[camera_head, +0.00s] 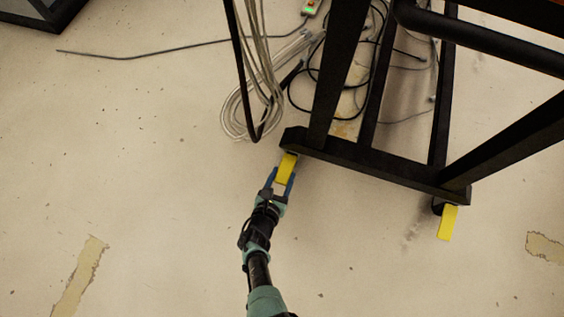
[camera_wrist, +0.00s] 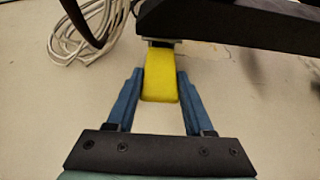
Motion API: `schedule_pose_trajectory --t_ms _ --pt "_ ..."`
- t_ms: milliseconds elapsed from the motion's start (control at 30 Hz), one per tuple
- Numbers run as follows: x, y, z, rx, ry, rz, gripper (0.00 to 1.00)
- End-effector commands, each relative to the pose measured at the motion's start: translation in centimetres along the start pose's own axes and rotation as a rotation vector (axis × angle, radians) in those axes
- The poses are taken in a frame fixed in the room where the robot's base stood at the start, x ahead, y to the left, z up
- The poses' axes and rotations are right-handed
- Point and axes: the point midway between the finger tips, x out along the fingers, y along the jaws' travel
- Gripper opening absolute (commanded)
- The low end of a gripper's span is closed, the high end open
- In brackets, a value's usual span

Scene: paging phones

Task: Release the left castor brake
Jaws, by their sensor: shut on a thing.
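The left castor brake (camera_head: 287,166) is a yellow lever at the left end of the black frame's foot bar. It also shows in the wrist view (camera_wrist: 160,76), sticking out from under the bar. My gripper (camera_head: 284,175) has its blue fingers on either side of this lever. In the wrist view my gripper (camera_wrist: 160,85) is shut on the lever's sides. The castor itself is mostly hidden under the bar. A second yellow lever, the right castor brake (camera_head: 447,222), juts out at the bar's right end, apart from my gripper.
The black frame (camera_head: 375,164) stands above the levers, with upright legs rising from its foot bar. Coiled pale cables (camera_head: 235,115) and a hanging dark cable loop lie close to the left of the bar. The floor (camera_head: 130,170) at left and in front is clear.

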Motion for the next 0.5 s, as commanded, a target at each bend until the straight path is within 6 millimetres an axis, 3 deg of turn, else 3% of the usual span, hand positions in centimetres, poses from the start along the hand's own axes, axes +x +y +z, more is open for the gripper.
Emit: schedule_pose_trajectory --t_ms 500 --pt "-0.11 -0.04 0.22 -0.001 0.057 0.0 0.0"
